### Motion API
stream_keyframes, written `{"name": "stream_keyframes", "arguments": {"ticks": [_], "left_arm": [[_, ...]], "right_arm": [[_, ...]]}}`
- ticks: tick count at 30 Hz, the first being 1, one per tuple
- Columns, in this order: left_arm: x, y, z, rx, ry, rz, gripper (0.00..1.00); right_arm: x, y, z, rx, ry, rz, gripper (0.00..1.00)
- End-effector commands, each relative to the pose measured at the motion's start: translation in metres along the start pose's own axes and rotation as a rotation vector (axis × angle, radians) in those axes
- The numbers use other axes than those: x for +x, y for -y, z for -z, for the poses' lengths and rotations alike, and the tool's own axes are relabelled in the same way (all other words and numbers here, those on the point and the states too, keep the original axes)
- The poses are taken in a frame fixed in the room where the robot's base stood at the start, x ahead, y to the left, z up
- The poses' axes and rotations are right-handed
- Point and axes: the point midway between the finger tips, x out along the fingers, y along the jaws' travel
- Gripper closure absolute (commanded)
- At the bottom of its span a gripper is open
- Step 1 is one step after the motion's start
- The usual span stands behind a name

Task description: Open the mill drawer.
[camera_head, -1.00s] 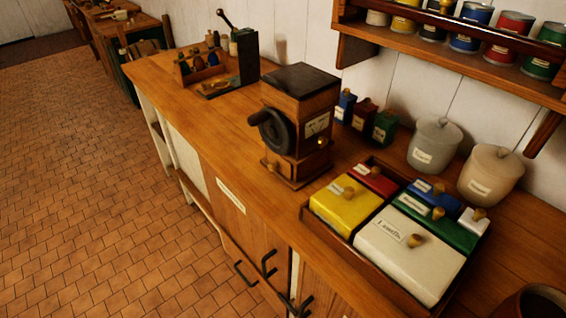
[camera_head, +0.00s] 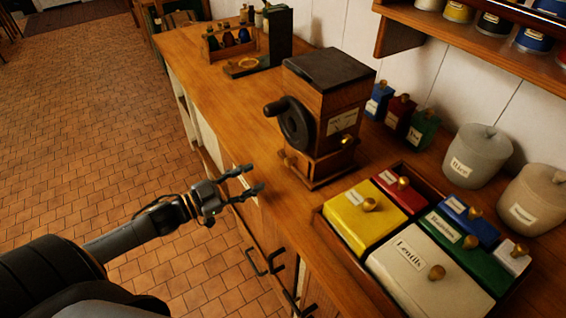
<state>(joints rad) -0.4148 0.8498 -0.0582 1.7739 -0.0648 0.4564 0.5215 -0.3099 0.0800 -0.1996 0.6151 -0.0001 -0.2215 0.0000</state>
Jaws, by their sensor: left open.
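The wooden mill (camera_head: 325,98) stands upright on the counter, with a dark top, a black crank wheel on its left side and a label on its front. Its small drawer (camera_head: 329,167) is low in the body and looks shut; a brass knob (camera_head: 346,141) shows near it. My left gripper (camera_head: 255,179) is open and empty, its two fingers pointing right toward the mill. It appears near the counter's front edge, left of the mill and apart from it. My right gripper is not in view.
A tray (camera_head: 318,226) of coloured lidded boxes sits right of the mill. Small blue, red and green tins (camera_head: 402,112) and grey and beige jars (camera_head: 477,156) stand behind. A bottle rack (camera_head: 229,50) stands farther left. The counter (camera_head: 222,88) between rack and mill is mostly clear.

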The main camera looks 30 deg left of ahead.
Motion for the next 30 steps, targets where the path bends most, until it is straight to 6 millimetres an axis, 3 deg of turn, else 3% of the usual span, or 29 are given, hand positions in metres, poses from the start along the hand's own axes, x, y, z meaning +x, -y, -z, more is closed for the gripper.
{"name": "stream_keyframes", "arguments": {"ticks": [9,15,21,30], "left_arm": [[0.056,0.002,0.002,0.0,-0.003,0.003,0.54],[0.084,0.001,0.001,-0.001,-0.001,0.003,0.54],[0.096,0.001,0.0,-0.001,0.001,0.002,0.54],[0.098,0.0,-0.001,0.0,0.002,0.001,0.54]], "right_arm": [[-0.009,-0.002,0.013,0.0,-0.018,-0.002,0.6],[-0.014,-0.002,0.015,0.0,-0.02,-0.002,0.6],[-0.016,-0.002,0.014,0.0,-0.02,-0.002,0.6],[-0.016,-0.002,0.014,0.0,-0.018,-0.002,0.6]]}}
